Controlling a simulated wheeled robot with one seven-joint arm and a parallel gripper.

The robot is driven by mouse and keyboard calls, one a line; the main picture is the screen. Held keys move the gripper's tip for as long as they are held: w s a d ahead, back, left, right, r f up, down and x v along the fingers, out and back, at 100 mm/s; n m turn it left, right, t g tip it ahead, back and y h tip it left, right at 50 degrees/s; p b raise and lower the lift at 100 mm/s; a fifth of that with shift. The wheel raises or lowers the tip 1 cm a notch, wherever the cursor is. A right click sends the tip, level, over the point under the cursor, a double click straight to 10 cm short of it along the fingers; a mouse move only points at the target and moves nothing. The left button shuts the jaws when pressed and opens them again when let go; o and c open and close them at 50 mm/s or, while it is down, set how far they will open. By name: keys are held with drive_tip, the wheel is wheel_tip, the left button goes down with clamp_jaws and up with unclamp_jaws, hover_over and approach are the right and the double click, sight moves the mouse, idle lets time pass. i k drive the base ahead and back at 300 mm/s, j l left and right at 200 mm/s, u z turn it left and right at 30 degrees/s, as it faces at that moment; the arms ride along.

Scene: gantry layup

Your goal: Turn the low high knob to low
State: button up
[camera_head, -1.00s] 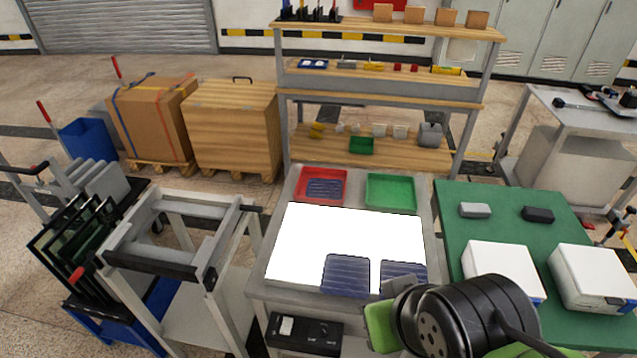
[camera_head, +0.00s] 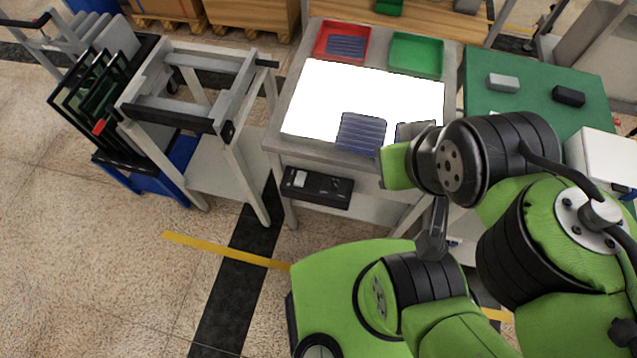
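A black control box (camera_head: 317,187) hangs under the front edge of the light table, left of my arm. It has a white switch (camera_head: 300,180) on its left part. Faint small marks show on its right part, but I cannot make out the low high knob or its setting. My arm stands to the right of the box, apart from it. A dark grey piece hangs below my arm and may belong to my gripper. No fingertips can be made out, so its opening is unclear.
The light table (camera_head: 283,140) has a glowing white top with dark blue cells (camera_head: 361,132), a red tray (camera_head: 318,50) and a green tray (camera_head: 416,70). A grey frame stand (camera_head: 165,120) is on the left. A green-topped table (camera_head: 530,108) is on the right. Floor in front is open.

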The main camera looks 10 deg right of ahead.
sight(333, 186)
drive_tip(key=j+u, duration=0.25)
drive_tip(key=j, duration=0.4)
drive_tip(key=j+u, duration=0.25)
drive_tip(key=j, duration=0.4)
drive_tip(key=i+j+u, duration=0.1)
drive_tip(key=j+u, duration=0.15)
drive_tip(key=j, duration=0.4)
